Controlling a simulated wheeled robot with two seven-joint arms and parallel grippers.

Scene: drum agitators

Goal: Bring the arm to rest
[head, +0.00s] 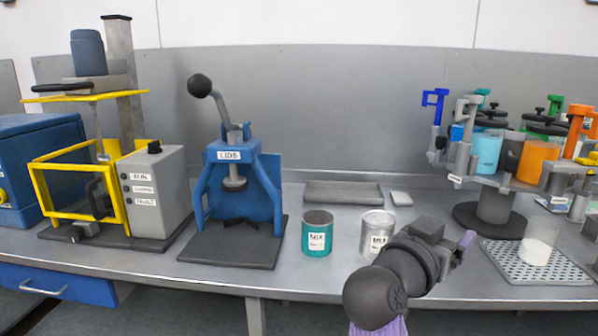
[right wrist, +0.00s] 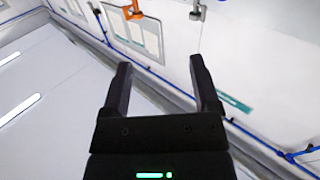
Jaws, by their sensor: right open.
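My right arm reaches up from the bottom of the head view. Its gripper (head: 464,246) is above the bench front, between the silver can and the perforated tray, and partly hidden by the wrist. In the right wrist view the gripper (right wrist: 161,78) has its two dark fingers spread apart with nothing between them. Behind the fingers are the room's wall and ceiling. My left gripper is in neither view.
A teal can (head: 317,238) and a silver can (head: 377,222) stand left of my wrist. The blue lid press (head: 262,190) and yellow-guarded mixer (head: 127,215) stand further left. A beaker (head: 538,243) stands on the perforated tray (head: 510,272); a carousel (head: 494,206) is behind.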

